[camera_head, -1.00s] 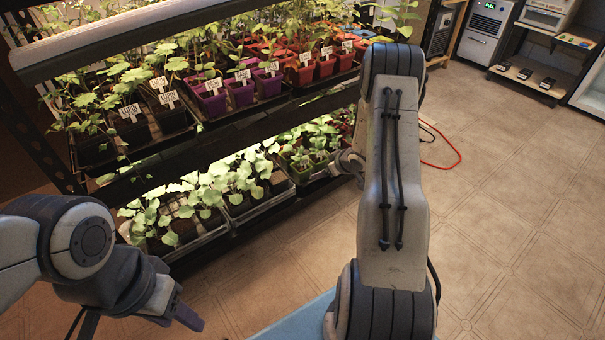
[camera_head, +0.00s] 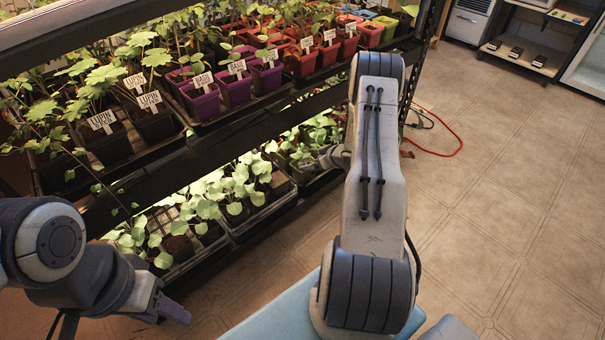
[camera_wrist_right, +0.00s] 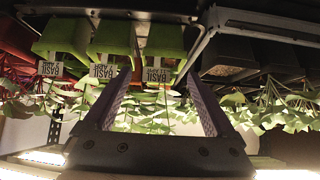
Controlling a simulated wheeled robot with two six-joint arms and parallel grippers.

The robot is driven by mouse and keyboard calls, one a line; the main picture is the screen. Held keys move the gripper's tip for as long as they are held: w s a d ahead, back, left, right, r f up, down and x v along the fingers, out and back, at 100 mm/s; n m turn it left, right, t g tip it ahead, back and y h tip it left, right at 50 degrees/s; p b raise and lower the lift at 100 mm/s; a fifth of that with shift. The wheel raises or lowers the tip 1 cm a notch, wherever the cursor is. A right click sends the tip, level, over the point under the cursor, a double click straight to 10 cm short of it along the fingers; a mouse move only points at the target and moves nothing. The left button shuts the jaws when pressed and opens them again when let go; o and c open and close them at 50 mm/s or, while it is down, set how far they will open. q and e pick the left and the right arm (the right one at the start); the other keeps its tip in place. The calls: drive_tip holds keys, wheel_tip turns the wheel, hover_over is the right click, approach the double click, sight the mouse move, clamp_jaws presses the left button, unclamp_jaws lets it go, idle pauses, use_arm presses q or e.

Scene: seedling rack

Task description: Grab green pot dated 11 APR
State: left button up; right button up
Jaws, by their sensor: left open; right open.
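In the right wrist view, which is upside down, three green pots stand in a row: a left one (camera_wrist_right: 63,38), a middle one (camera_wrist_right: 113,38) and a right one (camera_wrist_right: 165,40). Each has a white BASIL label with a date ending in APR; I cannot read the day numbers surely. My right gripper (camera_wrist_right: 157,80) is open and empty, its purple fingers on either side of the right pot's label (camera_wrist_right: 158,75). In the head view it is at the lower shelf (camera_head: 330,158), mostly behind my arm. My left gripper (camera_head: 172,312) is open and empty, low at the left, away from the shelves.
The upper shelf holds purple pots (camera_head: 236,90), red pots (camera_head: 299,62) and black LUPIN pots (camera_head: 152,122). Black pots (camera_wrist_right: 225,62) stand beside the green ones in the wrist view. A red cable (camera_head: 440,152) lies on the clear tiled floor (camera_head: 500,190).

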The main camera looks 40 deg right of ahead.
sight(300, 164)
drive_tip(key=shift+w+a+f, duration=0.25)
drive_tip(key=shift+w+f, duration=0.25)
drive_tip(key=shift+w, duration=0.1)
drive_tip(key=b+x, duration=0.4)
drive_tip(key=shift+w+a, duration=0.15)
drive_tip(key=shift+w, duration=0.05)
drive_tip(key=shift+w+f, duration=0.15)
drive_tip(key=shift+w, duration=0.2)
clamp_jaws()
drive_tip(key=shift+r, duration=0.2)
